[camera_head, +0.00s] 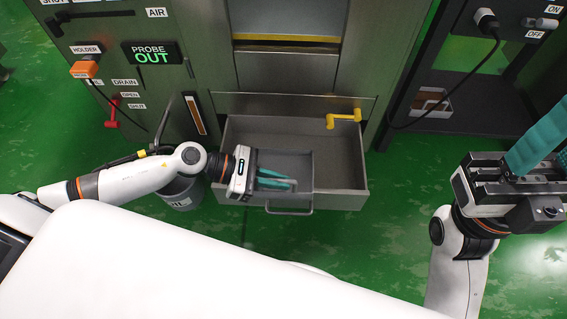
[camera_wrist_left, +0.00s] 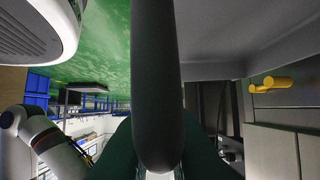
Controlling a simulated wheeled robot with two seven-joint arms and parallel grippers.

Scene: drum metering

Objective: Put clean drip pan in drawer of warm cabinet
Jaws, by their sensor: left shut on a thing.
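The drawer (camera_head: 340,180) of the cabinet is pulled open and shows a grey inside. A grey, flat-walled piece that looks like the drip pan (camera_head: 300,164) lies over the drawer's front left part. Whether it rests on the drawer floor I cannot tell. My left gripper (camera_head: 290,183) reaches in from the left with its teal fingers over that pan, shut on it. The left wrist view shows a dark rounded bar (camera_wrist_left: 155,90) between the fingers, seemingly part of the pan. My right gripper (camera_head: 540,135) is at the right, away from the drawer; its finger gap is unclear.
The drawer's handle (camera_head: 290,210) faces me. A yellow crank (camera_head: 344,118) sits at its back right. A grey bucket (camera_head: 180,193) stands left of the drawer, partly behind my left arm. A dark open shelf unit (camera_head: 450,70) stands at the right. Green floor is free right of the drawer.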

